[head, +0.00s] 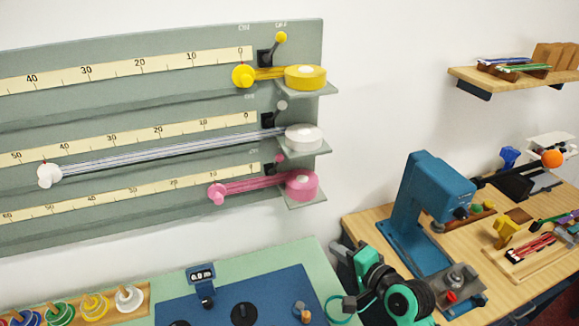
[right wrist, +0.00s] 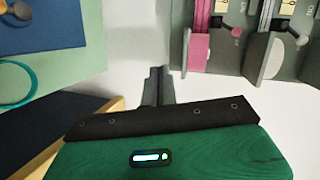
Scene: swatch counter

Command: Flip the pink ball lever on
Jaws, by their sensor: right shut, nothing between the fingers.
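The pink ball lever (head: 280,158) sits on the lowest row of the grey-green wall panel, beside the pink spool (head: 302,186). It leans right, the side marked OFF on the top row. In the right wrist view the lever's pink ball (right wrist: 236,33) shows at the upper right, with its dark base beside it. My right gripper (head: 344,256) is below and right of the panel, apart from the lever. In the wrist view its fingers (right wrist: 157,80) are together and empty. My left gripper is not in view.
Yellow (head: 281,37) and white (head: 282,105) ball levers are on the rows above. Spools stand on small shelves at the panel's right edge. A wooden table (head: 360,220) with a blue press (head: 435,190) is at right. White wall between panel and table is clear.

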